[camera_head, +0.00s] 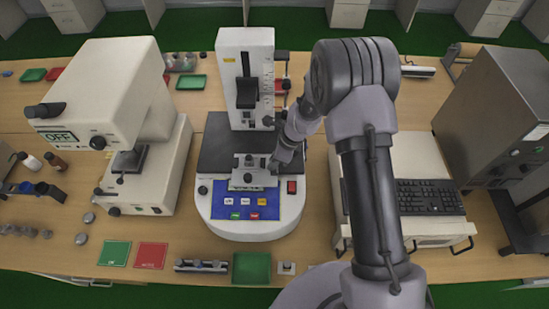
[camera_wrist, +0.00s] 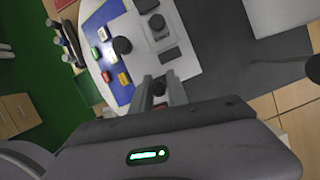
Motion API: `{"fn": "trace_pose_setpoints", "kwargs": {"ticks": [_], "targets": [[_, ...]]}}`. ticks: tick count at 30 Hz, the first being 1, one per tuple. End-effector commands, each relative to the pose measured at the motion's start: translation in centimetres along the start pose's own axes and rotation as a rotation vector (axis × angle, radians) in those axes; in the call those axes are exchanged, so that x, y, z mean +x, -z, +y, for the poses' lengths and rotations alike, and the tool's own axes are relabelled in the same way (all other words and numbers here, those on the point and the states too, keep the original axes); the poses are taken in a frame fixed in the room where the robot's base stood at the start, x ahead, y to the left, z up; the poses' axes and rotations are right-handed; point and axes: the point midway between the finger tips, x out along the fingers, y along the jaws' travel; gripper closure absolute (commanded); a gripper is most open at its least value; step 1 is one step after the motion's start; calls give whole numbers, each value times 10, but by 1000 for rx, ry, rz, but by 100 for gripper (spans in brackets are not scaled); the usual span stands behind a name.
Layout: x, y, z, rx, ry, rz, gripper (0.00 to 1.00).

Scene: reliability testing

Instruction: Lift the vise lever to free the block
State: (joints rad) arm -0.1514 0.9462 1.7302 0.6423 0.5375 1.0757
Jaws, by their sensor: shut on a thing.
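The grey vise (camera_head: 247,180) sits on the machine's base, behind the blue control panel (camera_head: 228,208). My gripper (camera_head: 273,167) reaches down to the right side of the vise. In the wrist view, the vise (camera_wrist: 168,57) is at top centre, with a dark block (camera_wrist: 157,22) on top and a round black knob (camera_wrist: 122,45) beside it. My gripper's fingers (camera_wrist: 160,92) are shut on a small dark piece at the vise's edge, which looks like the vise lever. Most of the lever is hidden by the fingers, so its angle cannot be told.
A white tester column (camera_head: 232,75) stands behind the vise. A white microscope-like machine (camera_head: 110,100) is on the left. A keyboard (camera_head: 428,197) and a grey cabinet (camera_head: 500,105) are on the right. Green and red mats (camera_head: 151,255) lie at the front edge.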

Motion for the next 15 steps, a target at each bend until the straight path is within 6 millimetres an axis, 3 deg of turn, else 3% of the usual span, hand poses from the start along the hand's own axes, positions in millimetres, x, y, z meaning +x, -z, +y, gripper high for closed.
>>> {"fn": "trace_pose_setpoints", "kwargs": {"ticks": [10,11,12,15], "targets": [[1,0,1,-2,-1,3,100],[1,0,1,-2,-1,2,77],[1,0,1,-2,-1,2,69],[1,0,1,-2,-1,2,65]]}}
